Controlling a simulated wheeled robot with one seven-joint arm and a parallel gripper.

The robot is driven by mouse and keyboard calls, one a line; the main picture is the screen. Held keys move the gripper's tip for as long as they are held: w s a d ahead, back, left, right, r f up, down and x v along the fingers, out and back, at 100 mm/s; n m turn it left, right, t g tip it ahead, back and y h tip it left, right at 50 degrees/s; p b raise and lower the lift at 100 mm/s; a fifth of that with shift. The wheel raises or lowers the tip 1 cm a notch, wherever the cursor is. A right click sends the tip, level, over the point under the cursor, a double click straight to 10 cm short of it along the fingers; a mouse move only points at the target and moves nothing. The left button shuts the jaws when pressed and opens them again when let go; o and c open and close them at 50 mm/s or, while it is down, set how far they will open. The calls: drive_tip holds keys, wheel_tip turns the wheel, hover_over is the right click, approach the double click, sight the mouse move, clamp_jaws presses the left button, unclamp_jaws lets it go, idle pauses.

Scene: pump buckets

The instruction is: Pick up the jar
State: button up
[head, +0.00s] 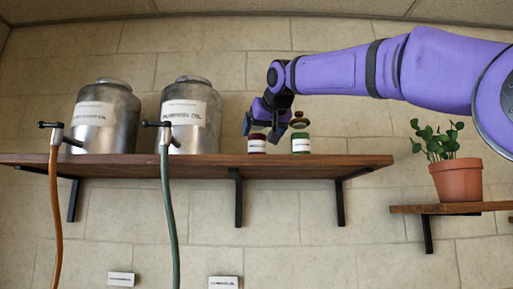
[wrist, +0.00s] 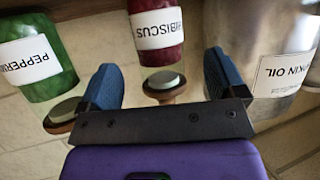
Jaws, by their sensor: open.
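Two small jars stand on the wooden shelf. One holds dark red contents, with a HIBISCUS label; this red jar (head: 257,145) also shows in the wrist view (wrist: 157,28). The green jar (head: 300,145), its label partly cut off, stands to its right and shows at the left of the wrist view (wrist: 38,62). My gripper (head: 265,130) is open and empty above the red jar. In the wrist view, the red jar's lid (wrist: 165,88) lies between the blue fingers of my gripper (wrist: 161,75); contact is not visible.
Two metal canisters (head: 105,118) (head: 187,115) with taps and hoses stand left on the shelf (head: 215,167). The nearer one, labelled PUMPKIN OIL, shows close to the right finger in the wrist view (wrist: 285,75). A potted plant (head: 457,180) sits on a lower shelf at right.

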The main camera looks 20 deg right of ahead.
sight(260, 137)
drive_tip(key=shift+x, duration=2.65)
drive_tip(key=shift+d, duration=0.15)
drive_tip(key=c, duration=1.2)
